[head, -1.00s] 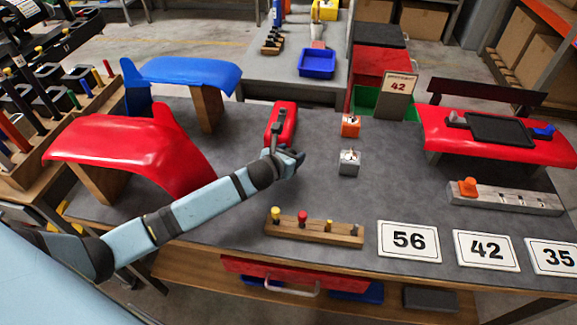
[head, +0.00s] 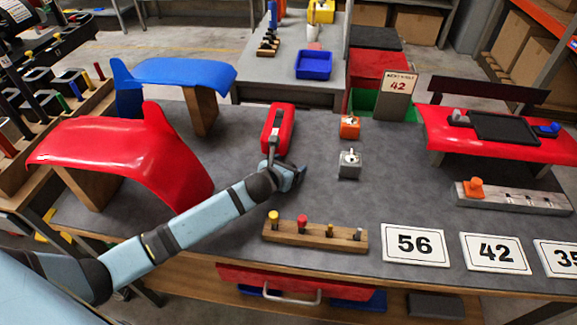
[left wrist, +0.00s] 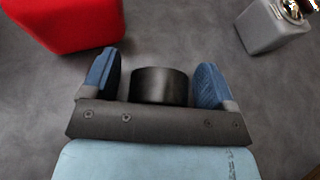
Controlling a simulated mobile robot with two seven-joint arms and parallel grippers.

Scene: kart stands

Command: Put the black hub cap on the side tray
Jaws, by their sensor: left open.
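The black hub cap (left wrist: 159,86) is a dark short cylinder on the grey table top (head: 345,205). It sits between the two blue fingers of my left gripper (left wrist: 158,84), with a gap visible on each side. In the head view the hub cap is hidden behind my left gripper (head: 292,177), which is open and low over the table, just in front of the red case (head: 280,128). A flat black tray (head: 503,130) lies on the red panel at the right; I cannot tell if it is the side tray. My right gripper is not in view.
A grey block (head: 349,165) and an orange block (head: 349,127) stand right of my gripper. A wooden peg rack (head: 300,236) and number cards (head: 415,244) line the front edge. A red fender (head: 130,150) stands left. The table centre right is clear.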

